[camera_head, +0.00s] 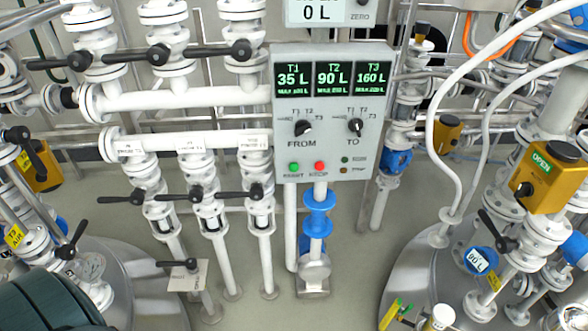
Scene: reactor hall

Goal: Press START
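The grey control panel (333,148) hangs upright in the middle of the head view. Its green button (294,167) sits at the lower left, above a small blurred label where START seems to be printed. A red button (319,167) labelled STOP is just to its right. Above them are the black FROM knob (302,128) and the black TO knob (355,126). The display (333,78) reads T1 35 L, T2 90 L and T3 160 L. Nothing covers the buttons. Neither of my grippers is visible.
White pipes with black-handled valves (158,54) fill the left. A white hose (435,110) and a yellow box marked OPEN (552,177) are at the right. A dark green ribbed cylinder (45,300) is at the lower left. Space directly before the panel looks clear.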

